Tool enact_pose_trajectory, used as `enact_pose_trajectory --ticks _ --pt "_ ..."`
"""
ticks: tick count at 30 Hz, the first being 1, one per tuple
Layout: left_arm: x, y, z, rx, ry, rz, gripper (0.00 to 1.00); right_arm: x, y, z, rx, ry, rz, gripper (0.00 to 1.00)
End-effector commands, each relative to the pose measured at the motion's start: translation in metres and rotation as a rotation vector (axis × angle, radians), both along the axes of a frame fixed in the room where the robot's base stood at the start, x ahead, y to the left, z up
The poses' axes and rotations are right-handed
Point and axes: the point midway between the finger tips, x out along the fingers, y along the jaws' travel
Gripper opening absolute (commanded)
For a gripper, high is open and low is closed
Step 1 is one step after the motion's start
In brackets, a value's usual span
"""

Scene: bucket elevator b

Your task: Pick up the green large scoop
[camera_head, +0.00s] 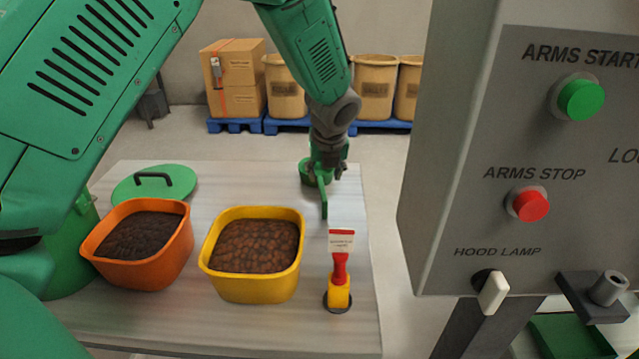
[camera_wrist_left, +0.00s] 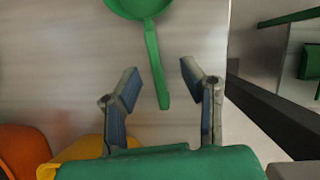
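The green large scoop (camera_head: 324,200) lies at the far right part of the table, its handle pointing toward the front. In the left wrist view the scoop's handle (camera_wrist_left: 154,65) reaches down between the open fingers, with the bowl at the top edge. My left gripper (camera_head: 328,170) is above the scoop in the head view and partly hides its bowl. It is open in the left wrist view (camera_wrist_left: 157,80), with a gap on both sides of the handle. I cannot tell how far above the handle the fingers are. My right gripper is not in view.
An orange tub (camera_head: 140,262) and a yellow tub (camera_head: 250,280) with dark contents stand on the table (camera_head: 200,325). A red and yellow tool (camera_head: 339,280) stands right of them. A green lid (camera_head: 130,185) lies behind. A grey control box (camera_head: 450,150) blocks the right side.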

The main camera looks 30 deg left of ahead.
Motion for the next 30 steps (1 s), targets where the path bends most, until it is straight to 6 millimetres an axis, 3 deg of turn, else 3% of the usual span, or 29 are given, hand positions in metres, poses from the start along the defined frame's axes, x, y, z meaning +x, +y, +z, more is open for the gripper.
enact_pose_trajectory --ticks 10,19,20,21,23,30 --pt "0.011 0.018 -0.042 0.001 0.004 -0.001 0.36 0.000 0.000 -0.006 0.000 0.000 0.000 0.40" --pt "0.013 0.020 -0.046 0.000 0.000 -0.001 0.36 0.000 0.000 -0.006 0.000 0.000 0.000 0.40" --pt "0.013 0.020 -0.046 0.000 0.000 -0.001 0.33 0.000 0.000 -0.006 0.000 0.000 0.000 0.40" --pt "0.013 0.020 -0.046 0.000 0.000 -0.001 0.19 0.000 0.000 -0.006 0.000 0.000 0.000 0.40" --pt "0.013 0.020 -0.046 0.000 0.000 -0.001 0.00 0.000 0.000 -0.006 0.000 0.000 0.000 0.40" --pt "0.013 0.020 -0.047 0.000 0.002 -0.001 0.00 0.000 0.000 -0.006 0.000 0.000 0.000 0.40"
